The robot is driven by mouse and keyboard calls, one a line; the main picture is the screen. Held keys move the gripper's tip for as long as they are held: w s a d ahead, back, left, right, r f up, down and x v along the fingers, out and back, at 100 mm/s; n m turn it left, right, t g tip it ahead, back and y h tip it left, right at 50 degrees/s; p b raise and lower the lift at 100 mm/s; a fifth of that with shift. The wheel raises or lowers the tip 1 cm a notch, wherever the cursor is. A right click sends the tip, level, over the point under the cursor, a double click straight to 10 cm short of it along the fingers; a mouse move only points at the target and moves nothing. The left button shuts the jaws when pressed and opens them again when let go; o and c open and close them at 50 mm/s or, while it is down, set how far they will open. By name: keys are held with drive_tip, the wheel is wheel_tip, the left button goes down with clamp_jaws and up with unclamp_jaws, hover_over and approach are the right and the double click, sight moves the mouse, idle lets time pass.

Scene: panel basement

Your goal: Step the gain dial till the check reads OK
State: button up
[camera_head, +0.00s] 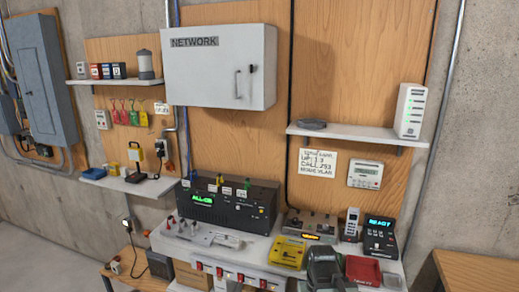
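A black instrument box (228,204) stands on the white bench, with a green lit display (202,198) whose text is too small to read surely. Its front right side has small controls; I cannot tell which is the gain dial. A black device (380,234) at the bench's right has a lit screen that seems to read READY. No readout that clearly says OK can be made out. A dark grey form (324,266) at the bottom centre seems to be my gripper, over the bench's front, apart from the black box. Its fingers cannot be made out.
A yellow device (287,252), a grey unit with an orange display (311,227), a handset (351,222) and a red tray (363,270) crowd the bench. A NETWORK cabinet (219,68) hangs above. A white shelf (357,135) juts out at right.

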clamp_jaws()
drive_tip(key=shift+d, duration=0.15)
idle(1.4)
